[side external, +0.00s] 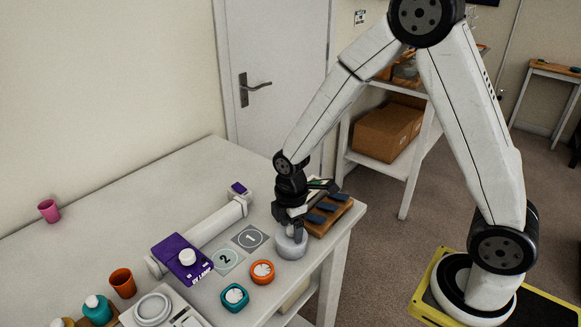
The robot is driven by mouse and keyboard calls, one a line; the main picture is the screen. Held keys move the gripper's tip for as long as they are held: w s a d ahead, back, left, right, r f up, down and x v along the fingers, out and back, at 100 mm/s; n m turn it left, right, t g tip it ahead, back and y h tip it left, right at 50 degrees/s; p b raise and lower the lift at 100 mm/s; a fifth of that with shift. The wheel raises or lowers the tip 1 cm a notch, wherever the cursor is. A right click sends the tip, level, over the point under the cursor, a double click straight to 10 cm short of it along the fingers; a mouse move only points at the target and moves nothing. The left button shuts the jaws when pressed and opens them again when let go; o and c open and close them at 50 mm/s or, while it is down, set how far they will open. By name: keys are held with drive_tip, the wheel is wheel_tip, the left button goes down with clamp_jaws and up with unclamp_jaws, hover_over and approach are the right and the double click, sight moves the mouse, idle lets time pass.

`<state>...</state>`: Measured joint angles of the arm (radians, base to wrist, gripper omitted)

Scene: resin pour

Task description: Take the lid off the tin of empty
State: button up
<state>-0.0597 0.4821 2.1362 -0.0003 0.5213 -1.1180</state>
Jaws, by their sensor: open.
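A round pale grey tin (291,246) stands near the table's front right edge.
Mats marked 1 (250,238) and 2 (226,261), an orange round item (262,272) and a teal one (235,297) lie left. The back left table is mostly clear.

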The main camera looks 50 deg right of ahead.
clamp_jaws()
drive_tip(key=shift+r, duration=0.15)
drive_tip(key=shift+r, duration=0.7)
drive_tip(key=s+r, duration=1.1)
drive_tip(key=s, duration=0.3)
drive_tip(key=shift+d+r, duration=0.15)
drive_tip(key=shift+d, duration=0.15)
idle(0.5)
